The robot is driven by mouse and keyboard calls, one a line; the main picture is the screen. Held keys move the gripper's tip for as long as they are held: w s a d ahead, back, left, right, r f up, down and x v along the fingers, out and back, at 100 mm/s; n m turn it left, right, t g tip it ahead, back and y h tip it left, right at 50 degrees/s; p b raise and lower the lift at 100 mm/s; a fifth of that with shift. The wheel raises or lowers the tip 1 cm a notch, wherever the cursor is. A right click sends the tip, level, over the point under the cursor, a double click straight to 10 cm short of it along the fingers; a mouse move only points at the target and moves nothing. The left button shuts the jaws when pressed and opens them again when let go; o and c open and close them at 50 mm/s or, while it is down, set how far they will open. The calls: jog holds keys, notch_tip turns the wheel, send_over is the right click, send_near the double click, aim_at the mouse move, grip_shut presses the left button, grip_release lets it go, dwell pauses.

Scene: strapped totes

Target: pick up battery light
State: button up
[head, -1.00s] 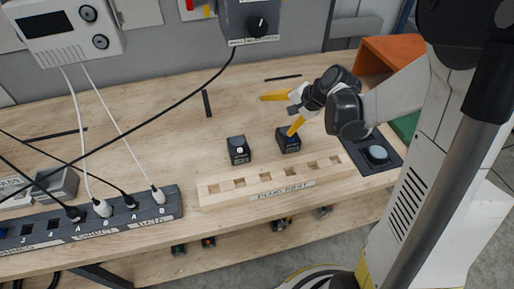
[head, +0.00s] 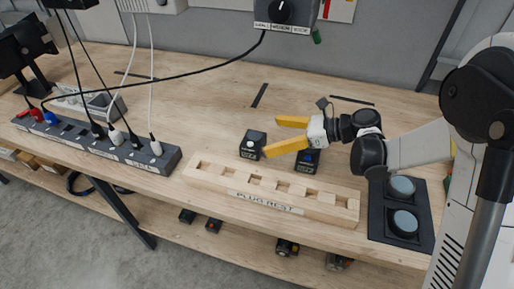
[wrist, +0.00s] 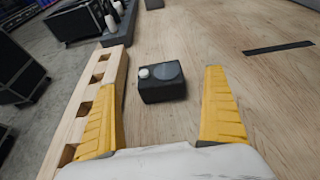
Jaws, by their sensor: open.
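A small black box with a white button (head: 253,144) stands upright on the wooden bench. It also shows in the wrist view (wrist: 162,86), ahead of and between my two yellow fingers, apart from both. No readable label shows which of the two is the battery light. My gripper (head: 279,137) is open and empty, its fingers pointing left toward the white-button box. The near finger's tip overlaps that box's right edge in the head view.
A wooden plug rest (head: 330,205) with several square slots lies along the bench front. A power strip (head: 165,162) with plugged cables is on the left. A black panel with two round pads (head: 424,240) lies at right.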

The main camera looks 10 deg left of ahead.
aim_at(254, 139)
jog(key=shift+x, duration=1.1)
jog(key=b+x, duration=0.1)
jog(key=x, duration=0.1)
jog(key=b+x, duration=0.2)
jog(key=x, duration=0.1)
jog(key=shift+s+d+f, duration=0.2)
jog(key=shift+f, duration=0.2)
jog(key=shift+d+r, duration=0.1)
jog(key=c, duration=1.5)
